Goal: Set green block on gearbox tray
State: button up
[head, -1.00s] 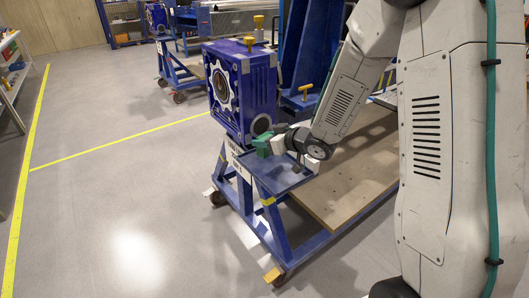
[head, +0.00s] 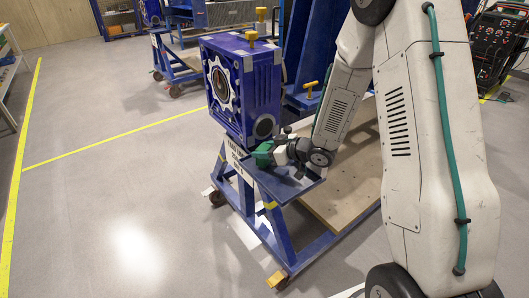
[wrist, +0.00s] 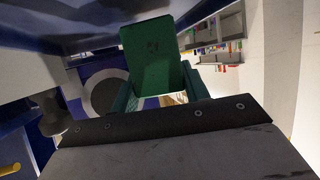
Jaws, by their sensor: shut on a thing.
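The green block (head: 262,154) is at the end of my gripper (head: 267,152), by the left edge of the blue tray (head: 286,196) in front of the blue gearbox (head: 236,92). In the wrist view the green block (wrist: 153,55) stands up between the two fingers of my gripper (wrist: 160,92), which are shut on it. The block's lower end is hidden. I cannot tell whether it touches the tray.
The tray sits on a blue wheeled cart (head: 279,236) with a wooden deck (head: 345,195). The gearbox stands close behind the gripper. A blue upright with a yellow knob (head: 311,86) is behind my arm. The floor at left is clear.

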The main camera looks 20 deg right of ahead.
jog(key=shift+f, duration=0.4)
jog(key=shift+f, duration=0.1)
jog(key=o, duration=1.2)
jog(key=shift+f, duration=0.1)
